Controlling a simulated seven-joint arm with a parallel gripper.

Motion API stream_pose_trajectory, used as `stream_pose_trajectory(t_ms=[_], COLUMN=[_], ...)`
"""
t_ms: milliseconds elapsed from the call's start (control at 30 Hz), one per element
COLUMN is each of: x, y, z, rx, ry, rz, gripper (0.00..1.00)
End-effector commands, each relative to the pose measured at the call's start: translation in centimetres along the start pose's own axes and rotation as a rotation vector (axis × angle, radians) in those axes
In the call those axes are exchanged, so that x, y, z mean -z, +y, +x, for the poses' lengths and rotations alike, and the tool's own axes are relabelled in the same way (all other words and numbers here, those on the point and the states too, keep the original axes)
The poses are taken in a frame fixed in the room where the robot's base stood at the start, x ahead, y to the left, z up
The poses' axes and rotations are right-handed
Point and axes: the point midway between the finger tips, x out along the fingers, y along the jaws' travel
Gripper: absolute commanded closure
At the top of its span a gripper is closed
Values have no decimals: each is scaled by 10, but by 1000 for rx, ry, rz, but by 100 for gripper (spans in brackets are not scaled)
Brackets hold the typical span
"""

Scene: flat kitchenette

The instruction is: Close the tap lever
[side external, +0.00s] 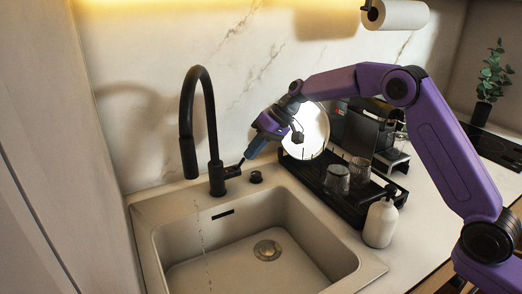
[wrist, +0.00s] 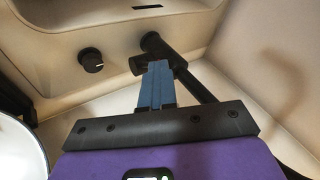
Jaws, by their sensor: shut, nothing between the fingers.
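The black tap (side external: 211,130) stands upright behind the sink, its gooseneck spout arching over the basin. A thin broken line, apparently water, runs down below the spout. The short tap lever (side external: 233,171) sticks out to the right from the tap's base. My gripper (side external: 246,160) is shut and empty, its blue fingertips at the lever's outer end. In the wrist view, my gripper (wrist: 158,66) has its fingertips against or just in front of the lever (wrist: 138,66), beside the tap body (wrist: 198,85). The fingers hide part of the lever, and I cannot tell whether they touch it.
The beige sink (side external: 165,240) has a round drain (side external: 267,250). A black knob (side external: 255,177) stands right of the tap. A black rack (side external: 310,178) holds glasses and a round plate (side external: 311,130). A soap bottle (side external: 380,224) and coffee machine (side external: 362,128) stand at right.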

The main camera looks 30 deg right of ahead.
Motion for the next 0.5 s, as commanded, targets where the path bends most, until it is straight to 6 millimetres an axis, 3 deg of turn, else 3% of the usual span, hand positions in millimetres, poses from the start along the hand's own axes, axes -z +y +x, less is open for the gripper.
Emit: stream_pose_trajectory(t_ms=[500], x=[0], y=[-1], z=[-1], rx=[6], ry=[-2], rz=[-3], gripper=[100])
